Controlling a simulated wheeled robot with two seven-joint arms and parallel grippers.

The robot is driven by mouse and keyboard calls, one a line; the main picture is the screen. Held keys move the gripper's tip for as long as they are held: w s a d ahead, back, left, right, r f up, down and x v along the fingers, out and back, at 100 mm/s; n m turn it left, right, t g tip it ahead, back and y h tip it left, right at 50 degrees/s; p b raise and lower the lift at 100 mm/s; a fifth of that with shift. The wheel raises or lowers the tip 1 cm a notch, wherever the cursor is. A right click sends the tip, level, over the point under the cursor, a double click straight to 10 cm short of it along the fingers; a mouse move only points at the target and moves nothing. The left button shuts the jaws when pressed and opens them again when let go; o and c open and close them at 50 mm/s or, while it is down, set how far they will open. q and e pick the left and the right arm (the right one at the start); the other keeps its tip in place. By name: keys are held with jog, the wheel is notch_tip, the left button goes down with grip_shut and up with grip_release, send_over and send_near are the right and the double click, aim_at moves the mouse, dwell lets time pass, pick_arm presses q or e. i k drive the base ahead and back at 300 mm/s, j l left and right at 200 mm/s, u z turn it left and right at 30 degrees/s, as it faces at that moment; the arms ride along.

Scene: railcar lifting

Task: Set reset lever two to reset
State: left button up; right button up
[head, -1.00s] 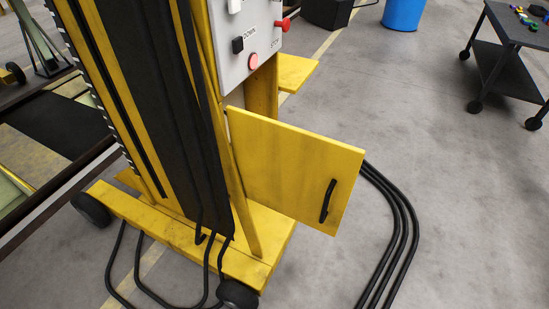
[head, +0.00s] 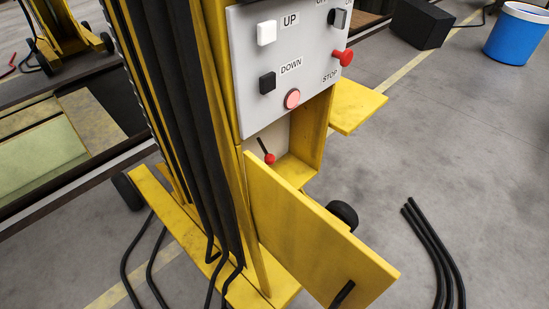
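A small lever with a red ball knob (head: 270,158) and a dark stem sits inside the yellow cabinet, just below the grey control panel (head: 300,55). Its stem leans up and to the left from the knob. No label for the lever can be read. The yellow cabinet door (head: 315,235) stands swung open in front, with a black handle (head: 342,294) at its lower right, and hides the lower part of the compartment. Neither of my grippers shows in the head view.
The panel has a white UP button (head: 266,33), a black DOWN button (head: 267,83), a red STOP knob (head: 343,58) and a switch. Black cables (head: 430,250) lie on the floor at right. A blue bucket (head: 516,35) and a black box (head: 422,24) stand at the back.

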aim_at(269, 159)
jog(key=l+u, duration=0.15)
jog(key=l, duration=0.25)
jog(key=k+l+u, duration=0.1)
jog(key=l, duration=0.3)
jog(key=i+l+u, duration=0.15)
jog(key=l, duration=0.25)
jog(key=i+l+u, duration=0.15)
jog(key=l, duration=0.2)
jog(key=l+u, duration=0.15)
jog(key=l, duration=0.25)
jog(key=i+l+u, duration=0.15)
jog(key=l, duration=0.3)
jog(key=i+l+u, duration=0.2)
jog(key=i+l, duration=0.15)
jog(key=l, duration=0.15)
